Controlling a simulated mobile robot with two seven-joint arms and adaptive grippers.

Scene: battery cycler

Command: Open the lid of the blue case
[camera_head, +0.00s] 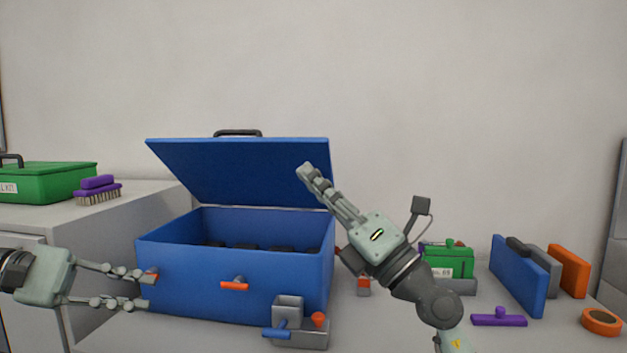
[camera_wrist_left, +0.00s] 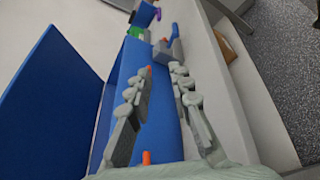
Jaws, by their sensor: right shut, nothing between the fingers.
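The blue case (camera_head: 210,288) stands on the table, with its lid (camera_head: 255,173) raised and tilted back. Dark items show inside the case. Orange latches (camera_head: 234,286) are on its front. My right gripper (camera_head: 305,168) is shut and empty, its fingertips in front of the lid's right edge; I cannot tell if they touch it. My left gripper (camera_head: 149,289) is open at the case's front left corner, by the left latch (camera_head: 152,273). In the left wrist view its open fingers (camera_wrist_left: 160,75) lie over the case's blue front wall, and the lid (camera_wrist_left: 45,105) shows at the left.
A grey fixture with a blue lever (camera_head: 300,330) stands before the case. At right are a green box (camera_head: 446,262), blue panel (camera_head: 515,275), purple handle (camera_head: 499,319) and orange tape roll (camera_head: 601,321). A green case (camera_head: 45,184) and purple brush (camera_head: 98,188) sit on the left cabinet.

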